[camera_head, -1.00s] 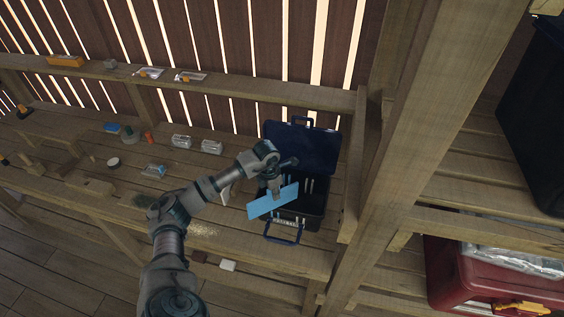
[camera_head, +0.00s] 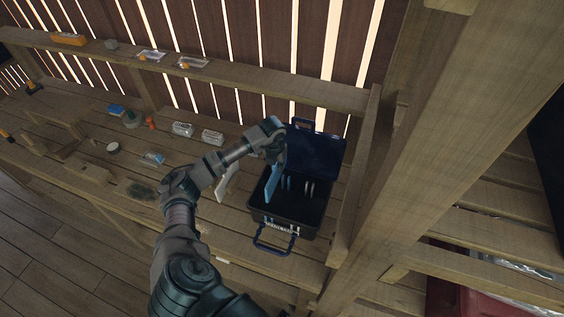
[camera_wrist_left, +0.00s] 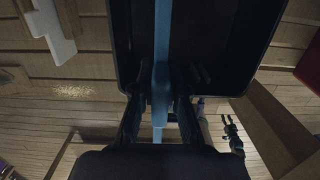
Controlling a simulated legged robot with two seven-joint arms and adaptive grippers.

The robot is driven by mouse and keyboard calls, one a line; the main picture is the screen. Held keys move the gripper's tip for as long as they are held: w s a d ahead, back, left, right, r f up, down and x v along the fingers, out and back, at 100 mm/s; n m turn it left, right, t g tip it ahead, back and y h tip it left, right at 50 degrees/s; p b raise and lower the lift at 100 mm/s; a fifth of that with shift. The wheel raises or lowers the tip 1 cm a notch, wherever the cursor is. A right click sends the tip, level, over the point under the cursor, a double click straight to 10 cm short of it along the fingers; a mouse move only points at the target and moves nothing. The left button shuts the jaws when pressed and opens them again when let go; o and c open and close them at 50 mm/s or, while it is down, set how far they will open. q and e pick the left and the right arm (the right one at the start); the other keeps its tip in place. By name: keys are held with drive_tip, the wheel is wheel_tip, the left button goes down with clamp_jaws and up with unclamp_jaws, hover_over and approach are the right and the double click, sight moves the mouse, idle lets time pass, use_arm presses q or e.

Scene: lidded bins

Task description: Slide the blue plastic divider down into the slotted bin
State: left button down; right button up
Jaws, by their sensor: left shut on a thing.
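The slotted bin (camera_head: 305,212) is a dark case on the bench with its blue lid (camera_head: 318,158) standing open at the back. Pale slot strips (camera_head: 308,188) show on its inner wall. My left gripper (camera_head: 273,163) is over the left part of the bin, shut on the blue divider (camera_head: 273,186). The divider hangs upright, seen nearly edge-on. In the left wrist view the divider (camera_wrist_left: 162,40) is a thin blue strip between the fingers (camera_wrist_left: 160,98), over the bin's dark inside. I cannot tell whether its lower edge is inside the bin.
A white object (camera_head: 228,182) stands just left of the bin. Clear packets (camera_head: 212,137) and small tools lie farther left on the bench. A wooden post (camera_head: 440,130) rises to the right, and a shelf rail (camera_head: 230,84) runs behind.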

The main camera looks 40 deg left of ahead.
sight(278, 179)
use_arm(q)
drive_tip(key=shift+s+a, duration=0.1)
drive_tip(key=shift+s, duration=0.3)
use_arm(e)
drive_tip(key=s+a, duration=0.2)
drive_tip(key=s, duration=0.2)
use_arm(q)
drive_tip(key=shift+w+d, duration=0.1)
drive_tip(key=shift+d, duration=0.15)
drive_tip(key=f+b, duration=0.2)
drive_tip(key=f, duration=0.1)
drive_tip(key=f+b, duration=0.3)
drive_tip(key=f, duration=0.1)
drive_tip(key=shift+w+a+f, duration=0.15)
drive_tip(key=shift+a, duration=0.05)
drive_tip(key=shift+f+b, duration=0.2)
drive_tip(key=shift+b, duration=0.1)
drive_tip(key=shift+d, duration=0.15)
drive_tip(key=shift+a, duration=0.3)
drive_tip(key=shift+d+r, duration=0.1)
drive_tip(key=shift+d, duration=0.45)
use_arm(e)
wheel_tip(278, 179, down, 6)
drive_tip(key=w+d, duration=0.1)
drive_tip(key=d, duration=0.1)
drive_tip(key=shift+w, duration=0.2)
